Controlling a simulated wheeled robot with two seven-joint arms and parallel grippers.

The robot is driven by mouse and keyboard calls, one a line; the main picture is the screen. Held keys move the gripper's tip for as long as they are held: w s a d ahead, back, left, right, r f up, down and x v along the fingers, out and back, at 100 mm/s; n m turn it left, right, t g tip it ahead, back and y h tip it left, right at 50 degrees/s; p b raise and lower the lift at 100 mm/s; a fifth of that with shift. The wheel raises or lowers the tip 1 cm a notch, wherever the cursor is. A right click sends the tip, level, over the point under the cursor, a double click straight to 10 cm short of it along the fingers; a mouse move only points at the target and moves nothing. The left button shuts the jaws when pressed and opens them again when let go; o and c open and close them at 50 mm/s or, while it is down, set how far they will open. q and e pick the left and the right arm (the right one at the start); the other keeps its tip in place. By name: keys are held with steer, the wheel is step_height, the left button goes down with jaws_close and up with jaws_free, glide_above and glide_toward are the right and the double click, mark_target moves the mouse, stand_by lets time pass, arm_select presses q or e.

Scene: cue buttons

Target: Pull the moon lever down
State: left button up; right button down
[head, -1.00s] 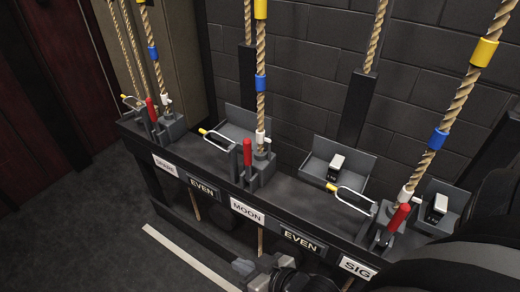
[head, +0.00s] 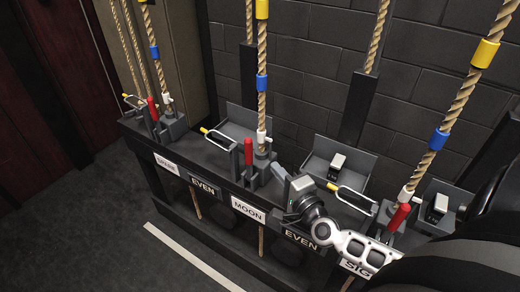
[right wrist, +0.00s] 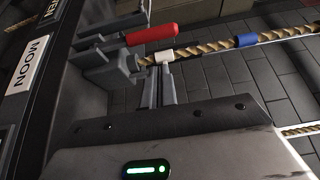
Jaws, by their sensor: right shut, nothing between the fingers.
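The moon lever (head: 248,152) has a red handle and stands upright in its dark grey bracket above the MOON label (head: 248,209). In the right wrist view the red handle of the moon lever (right wrist: 152,34) lies across the top, with the MOON label (right wrist: 29,67) at the left. My right gripper (head: 276,168) is shut and empty, just right of the lever's bracket. In the right wrist view its fingertips (right wrist: 161,72) point at the white rope fitting (right wrist: 164,56) beside the handle; I cannot tell whether they touch. My left gripper is not in view.
The moon lever's rope (head: 262,60) rises behind it with blue and yellow bands. Other red levers stand at the far left (head: 153,109) and right (head: 399,216). A metal loop with a yellow end (head: 345,193) lies near my right wrist. The floor at left is clear.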

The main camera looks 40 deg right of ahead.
mark_target(249, 162)
steer(key=w, duration=0.9)
steer(key=shift+w+d, duration=0.25)
steer(key=shift+d, duration=0.2)
steer(key=shift+a, duration=0.1)
